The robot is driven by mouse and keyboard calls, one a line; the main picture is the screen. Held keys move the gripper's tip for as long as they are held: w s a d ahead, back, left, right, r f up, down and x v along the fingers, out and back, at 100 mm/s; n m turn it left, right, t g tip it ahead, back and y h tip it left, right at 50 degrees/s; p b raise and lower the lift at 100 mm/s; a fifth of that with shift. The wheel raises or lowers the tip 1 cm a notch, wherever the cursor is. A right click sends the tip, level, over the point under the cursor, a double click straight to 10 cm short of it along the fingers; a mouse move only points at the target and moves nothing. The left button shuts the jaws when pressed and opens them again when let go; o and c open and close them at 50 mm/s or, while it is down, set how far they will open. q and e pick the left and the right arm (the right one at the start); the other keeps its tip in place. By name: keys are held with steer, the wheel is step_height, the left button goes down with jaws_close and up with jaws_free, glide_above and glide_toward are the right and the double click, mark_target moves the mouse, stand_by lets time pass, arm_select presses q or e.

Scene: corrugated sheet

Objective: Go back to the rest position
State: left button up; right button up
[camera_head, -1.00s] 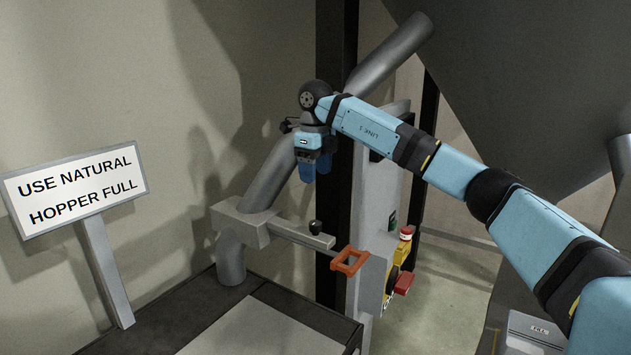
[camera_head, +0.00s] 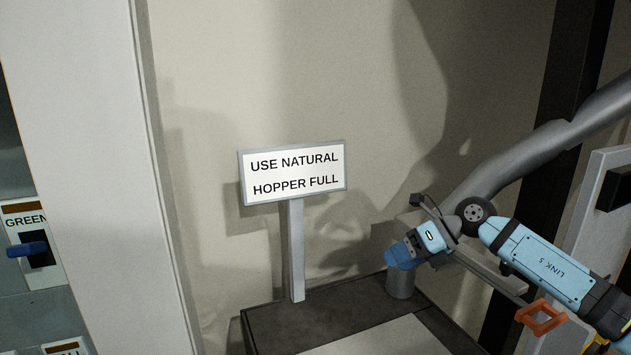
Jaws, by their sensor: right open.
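My left gripper is not in view.
A sign (camera_head: 293,172) reading "USE NATURAL HOPPER FULL" stands on a dark-topped table (camera_head: 335,312). A grey diagonal pipe (camera_head: 520,155) and an orange frame-shaped handle (camera_head: 541,318) are near my arm. A pale column (camera_head: 110,180) and a panel labelled GREEN (camera_head: 25,220) are at left.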

steer(key=s+a+r+m+t+y, duration=0.1)
steer(key=s+a+m+t+y, duration=0.3)
steer(key=s+a+m+y, duration=0.35)
steer(key=s+d+f+m+t+h, duration=0.55)
steer(key=f+m+h, duration=0.3)
steer(key=m, duration=0.65)
steer(key=s+d+f+m+t+h, duration=0.45)
steer(key=d+f+m+h, duration=0.35)
steer(key=m, duration=0.6)
steer(key=s+d+f+m+g, duration=0.1)
steer(key=s+f+m+g, duration=0.2)
steer(key=s, duration=0.5)
steer(key=s+d+f+g+h, duration=0.1)
steer(key=s+f+g, duration=0.2)
steer(key=s+g, duration=0.35)
steer(key=s+d+f+m+g, duration=0.1)
steer(key=s+f+m+g, duration=0.15)
steer(key=s, duration=0.75)
steer(key=w+a+f+n+t+y+p, duration=0.2)
steer(key=w+a+f+t+y+p, duration=0.1)
steer(key=w+a+f+t+p, duration=0.2)
step_height(320, 180, down, 4)
steer(key=w+a+t, duration=0.1)
steer(key=a+t, duration=0.1)
steer(key=shift+w+t, duration=0.3)
